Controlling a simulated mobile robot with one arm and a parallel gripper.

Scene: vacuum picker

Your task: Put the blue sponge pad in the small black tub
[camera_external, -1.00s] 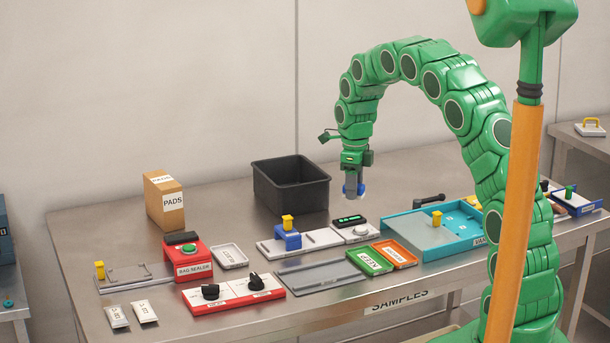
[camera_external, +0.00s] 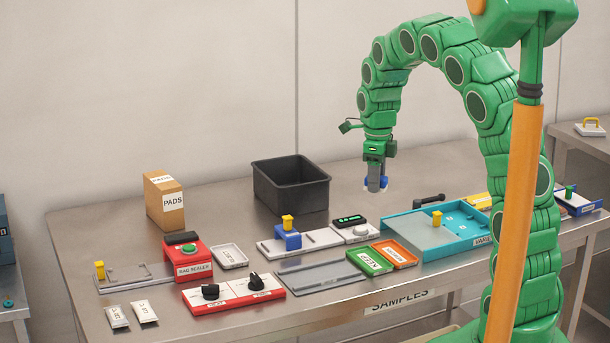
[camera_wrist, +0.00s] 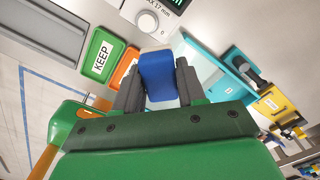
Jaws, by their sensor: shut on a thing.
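My gripper (camera_external: 376,187) hangs pointing down above the back of the steel table. In the wrist view its fingers (camera_wrist: 160,84) are shut on a blue sponge pad (camera_wrist: 158,72), which sticks out beyond them. The pad shows as a small patch of blue with a pale edge at the fingertips in the external view (camera_external: 383,182). The black tub (camera_external: 302,198) stands at the back of the table, left of my gripper and apart from it. It is open at the top, and what I see of its inside is empty.
A white gauge with a dial (camera_external: 361,232), green KEEP tray (camera_external: 370,261), orange tray (camera_external: 398,253) and turquoise tray (camera_external: 475,240) lie below my gripper. A blue clamp with a yellow knob (camera_external: 287,237) is in front of the tub. The PADS box (camera_external: 165,205) stands at left.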

